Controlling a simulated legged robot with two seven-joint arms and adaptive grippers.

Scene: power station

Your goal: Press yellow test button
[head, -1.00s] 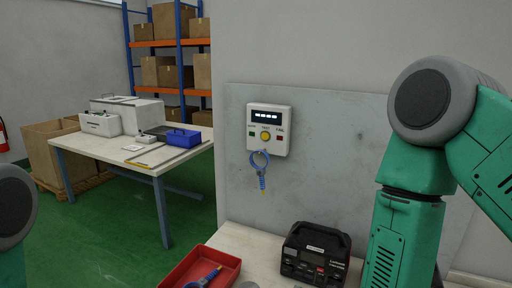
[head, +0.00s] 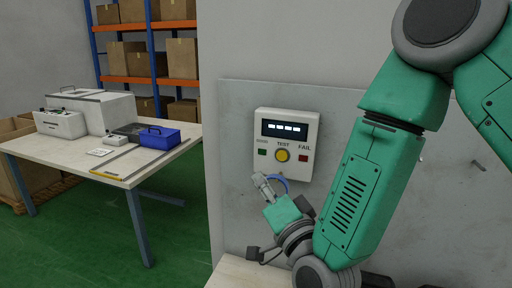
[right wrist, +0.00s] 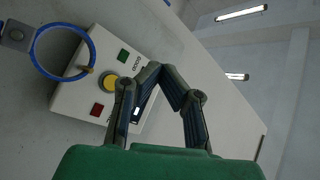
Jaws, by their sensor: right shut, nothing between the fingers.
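The yellow test button (head: 282,155) sits in the middle of a white tester box (head: 308,123) on the grey wall panel. A green square and a red square flank it. My right gripper (head: 261,178) is shut and empty, below and left of the button in the head view, and appears apart from it. In the right wrist view its closed fingertips (right wrist: 160,68) are to the right of the yellow button (right wrist: 110,83), in front of the box (right wrist: 72,97). A blue ring (right wrist: 62,23) hangs beside the box, partly hidden by the gripper in the head view. My left gripper is out of view.
A table (head: 120,170) at the left carries white cases (head: 85,112) and a blue toolbox (head: 160,137). Shelves with cardboard boxes (head: 126,62) stand behind. A pale worktop (head: 235,273) lies below the panel. Wall space left of the tester is clear.

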